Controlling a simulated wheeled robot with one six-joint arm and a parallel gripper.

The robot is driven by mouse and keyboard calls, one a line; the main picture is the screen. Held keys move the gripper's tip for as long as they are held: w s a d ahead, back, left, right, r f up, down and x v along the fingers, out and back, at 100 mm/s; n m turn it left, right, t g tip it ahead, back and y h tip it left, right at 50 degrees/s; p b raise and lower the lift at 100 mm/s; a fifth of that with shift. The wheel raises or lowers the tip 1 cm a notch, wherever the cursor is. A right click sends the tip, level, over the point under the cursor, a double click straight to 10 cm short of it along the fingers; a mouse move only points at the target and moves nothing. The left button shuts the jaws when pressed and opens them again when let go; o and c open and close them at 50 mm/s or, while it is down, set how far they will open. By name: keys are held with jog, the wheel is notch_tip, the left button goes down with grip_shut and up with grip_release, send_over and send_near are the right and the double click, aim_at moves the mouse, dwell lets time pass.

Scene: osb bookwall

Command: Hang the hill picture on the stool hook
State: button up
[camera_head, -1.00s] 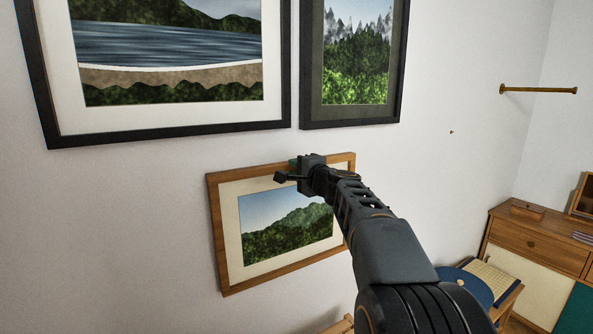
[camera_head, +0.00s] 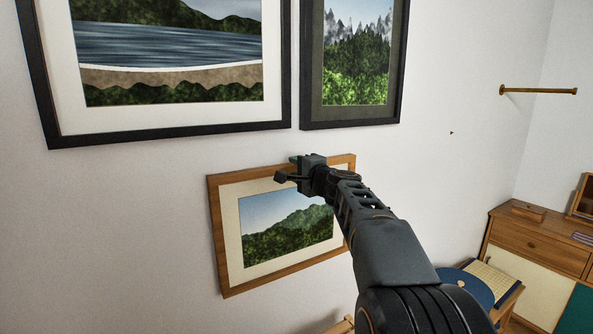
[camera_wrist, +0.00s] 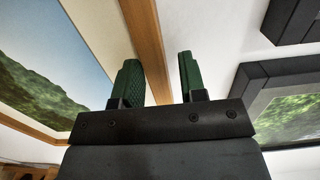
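The hill picture (camera_head: 288,226) has a wooden frame and a cream mat, with a green hill under blue sky. It is against or close to the white wall, below two larger pictures. My gripper (camera_head: 296,170) is at its top edge, right of the middle. In the wrist view, my two green fingers (camera_wrist: 160,80) stand apart, with the wooden rail (camera_wrist: 150,45) passing between them. A strip of white shows between the rail and the right finger. Contact with the left finger is unclear. A tiny dark hook (camera_head: 451,132) shows bare on the wall above the blue-seated stool (camera_head: 465,288).
A black-framed lake picture (camera_head: 170,133) and a black-framed forest picture (camera_head: 350,118) hang just above. A wooden cabinet (camera_head: 530,238) stands at the right. The wall between gripper and hook is clear.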

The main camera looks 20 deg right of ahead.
jog(key=shift+o, duration=1.2)
jog(key=shift+f, duration=0.25)
jog(key=shift+s+d, duration=0.15)
jog(key=shift+s, duration=0.2)
jog(key=s+d+b, duration=0.2)
jog(key=s+b, duration=0.2)
jog(key=s, duration=0.9)
jog(key=s+a+f+n+g, duration=0.2)
jog(key=f+n+g, duration=0.15)
jog(key=f, duration=0.65)
jog(key=s+a+f+n+g, duration=0.25)
jog(key=f+g, duration=0.25)
jog(key=f, duration=0.5)
jog(key=s+a+f+n+g+h, duration=0.3)
jog(key=s+a+f+n+g, duration=0.2)
jog(key=s+a+f+n, duration=0.5)
jog(key=shift+s+a+f, duration=0.2)
jog(key=shift+s+f, duration=0.7)
jog(key=shift+f, duration=0.35)
jog(key=shift+g, duration=0.25)
